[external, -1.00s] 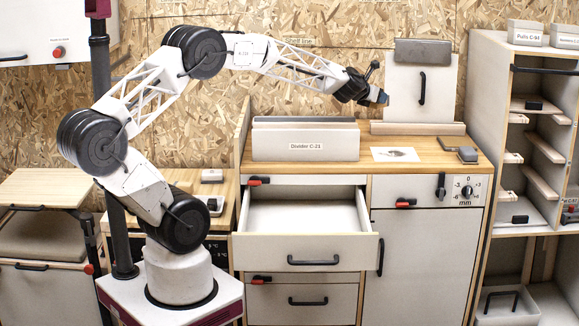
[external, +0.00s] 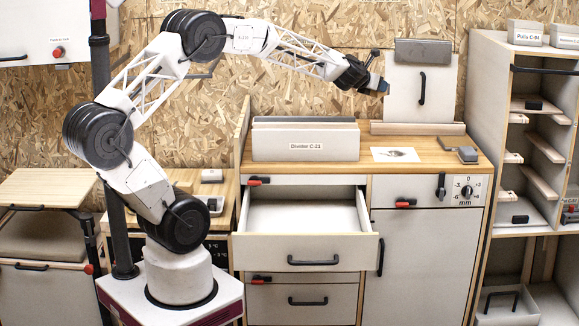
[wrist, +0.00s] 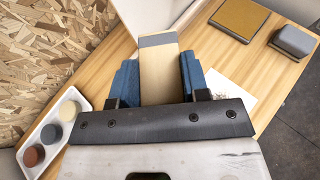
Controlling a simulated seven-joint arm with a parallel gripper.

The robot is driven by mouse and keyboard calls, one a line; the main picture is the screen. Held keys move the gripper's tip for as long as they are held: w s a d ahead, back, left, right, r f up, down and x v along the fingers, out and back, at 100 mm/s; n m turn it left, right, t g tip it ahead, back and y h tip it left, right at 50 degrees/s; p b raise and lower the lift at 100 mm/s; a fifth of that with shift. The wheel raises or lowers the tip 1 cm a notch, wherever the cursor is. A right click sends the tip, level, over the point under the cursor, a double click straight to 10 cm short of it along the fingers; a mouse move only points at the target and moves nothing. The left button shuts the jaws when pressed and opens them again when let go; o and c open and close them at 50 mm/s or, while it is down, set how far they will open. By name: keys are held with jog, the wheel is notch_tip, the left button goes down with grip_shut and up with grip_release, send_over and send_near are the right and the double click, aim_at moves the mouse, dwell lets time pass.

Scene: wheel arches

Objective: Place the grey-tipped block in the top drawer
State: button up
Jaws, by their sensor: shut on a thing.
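The grey-tipped block (wrist: 159,66) is a pale wooden block with a grey end, seen in the wrist view. My gripper (wrist: 158,80) is shut on it, with a blue finger on each side and the grey end pointing away. In the external view my gripper (external: 384,87) is above the right part of the worktop, in front of the upright white panel; the block cannot be made out there. The top drawer (external: 300,250) is pulled open, below and left of my gripper. Its visible inside (external: 300,213) looks empty.
A white panel with a black handle (external: 421,100) stands behind my gripper. A small tray with three coloured discs (wrist: 54,131) shows in the wrist view. Shelves (external: 530,105) stand at the right.

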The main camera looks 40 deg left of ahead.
jog(key=shift+r, duration=0.45)
jog(key=shift+s, duration=0.1)
jog(key=shift+s+d, duration=0.1)
jog(key=shift+s, duration=0.1)
jog(key=s+d+m+g+h, duration=0.3)
jog(key=s+d+m+h, duration=0.15)
jog(key=s, duration=1.05)
jog(key=s+d+m+g+h, duration=0.2)
jog(key=s+d+m+h, duration=0.25)
jog(key=s, duration=1.05)
jog(key=s+d+m+g+h, duration=0.3)
jog(key=s+d+m+h, duration=0.15)
jog(key=s, duration=0.95)
notch_tip(320, 180, down, 25)
jog(key=y, duration=0.1)
jog(key=shift+s+d+f+g, duration=0.15)
jog(key=shift+s+d+g, duration=0.05)
jog(key=shift+s+g, duration=0.1)
jog(key=shift+f, duration=3.1)
jog(key=shift+f, duration=0.15)
